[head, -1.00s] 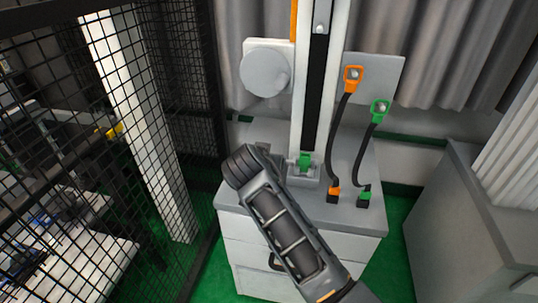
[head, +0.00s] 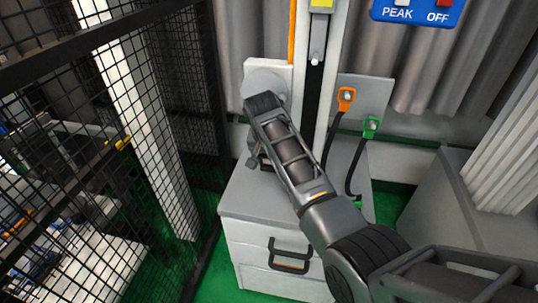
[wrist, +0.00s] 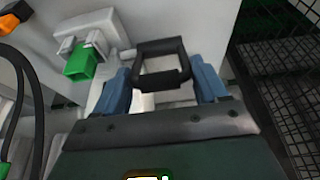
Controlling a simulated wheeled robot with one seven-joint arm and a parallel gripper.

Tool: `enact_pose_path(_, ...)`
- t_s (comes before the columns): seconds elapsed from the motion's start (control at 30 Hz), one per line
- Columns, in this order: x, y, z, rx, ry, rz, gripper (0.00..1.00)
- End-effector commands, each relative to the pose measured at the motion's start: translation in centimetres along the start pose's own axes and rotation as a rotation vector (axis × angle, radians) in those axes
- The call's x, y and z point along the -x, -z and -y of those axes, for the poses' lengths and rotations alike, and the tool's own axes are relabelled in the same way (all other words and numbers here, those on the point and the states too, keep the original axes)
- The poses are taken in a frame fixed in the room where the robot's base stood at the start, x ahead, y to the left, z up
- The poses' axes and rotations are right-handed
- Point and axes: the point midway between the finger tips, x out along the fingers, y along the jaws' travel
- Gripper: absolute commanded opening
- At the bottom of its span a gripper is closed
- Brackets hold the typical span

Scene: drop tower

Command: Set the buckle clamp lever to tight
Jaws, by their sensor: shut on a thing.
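A black loop-shaped lever (wrist: 160,48), which looks like the buckle clamp lever, stands out from a pale surface in the middle of the wrist view. My gripper (wrist: 160,72) has its blue fingers on either side of the loop's near bar and is shut on it. A green block (wrist: 80,66) in a grey bracket sits just left of the loop. In the head view my gripper (head: 260,160) is low beside the tower column, mostly behind my arm. The lever cannot be made out there.
The tower column (head: 333,65) stands on a white cabinet (head: 262,235) with a grey top. An orange-handled cable (head: 346,97) and a green-handled one (head: 371,126) hang on the right. A black mesh fence (head: 150,130) closes off the left. A blue panel (head: 418,14) is at upper right.

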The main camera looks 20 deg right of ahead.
Motion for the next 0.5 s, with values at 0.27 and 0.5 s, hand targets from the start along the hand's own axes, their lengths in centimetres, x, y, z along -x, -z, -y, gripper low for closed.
enact_pose_path(0.27,-0.02,-0.07,0.22,0.003,0.003,0.005,0.18)
enact_pose_path(0.5,-0.03,-0.06,0.20,0.003,0.003,0.004,0.82)
